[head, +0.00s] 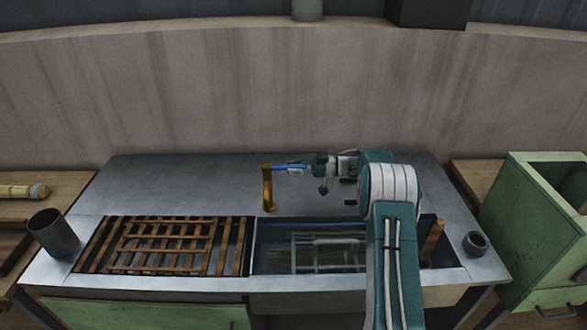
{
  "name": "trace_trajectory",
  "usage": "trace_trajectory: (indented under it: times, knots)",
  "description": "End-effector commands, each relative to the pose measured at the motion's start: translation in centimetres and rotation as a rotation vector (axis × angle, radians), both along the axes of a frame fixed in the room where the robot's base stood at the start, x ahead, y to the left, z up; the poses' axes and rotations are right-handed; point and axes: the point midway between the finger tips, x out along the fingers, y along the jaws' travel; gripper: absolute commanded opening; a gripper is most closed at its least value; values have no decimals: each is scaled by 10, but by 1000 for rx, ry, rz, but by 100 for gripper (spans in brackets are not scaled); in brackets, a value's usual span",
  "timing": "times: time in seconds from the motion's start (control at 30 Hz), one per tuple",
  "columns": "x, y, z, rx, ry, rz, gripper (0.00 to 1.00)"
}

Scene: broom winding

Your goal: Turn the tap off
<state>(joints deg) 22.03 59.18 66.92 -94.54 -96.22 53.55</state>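An upright brass-coloured post (268,188), which looks like the tap, stands at the back edge of the sink, left of my arm. A thin blue piece (288,167) lies between the top of the post and my gripper; I cannot tell whether it belongs to the tap or the gripper. My gripper (298,168) points left, close to the post's top. It is too small to tell whether its fingers are open, shut or touching the tap. The sink basin (300,252) appears to hold water with a rack under it. No running stream can be made out.
A wooden slatted rack (165,245) fills the left of the metal counter (190,180). A dark cylinder (52,232) stands at the left, and a small dark cup (476,243) at the right. A green cabinet (535,230) stands at far right. My arm covers the sink's right part.

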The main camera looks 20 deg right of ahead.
Motion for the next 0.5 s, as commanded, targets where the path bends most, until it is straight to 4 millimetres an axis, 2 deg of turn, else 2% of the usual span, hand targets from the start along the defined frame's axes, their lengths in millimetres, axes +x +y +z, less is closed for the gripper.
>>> trace_trajectory:
  times: [0.37, 0.5]
  knots:
    - [-1, 0, 0, 0, 0, 3, 60]
    - [-3, -10, 0, 0, 1, 2, 60]
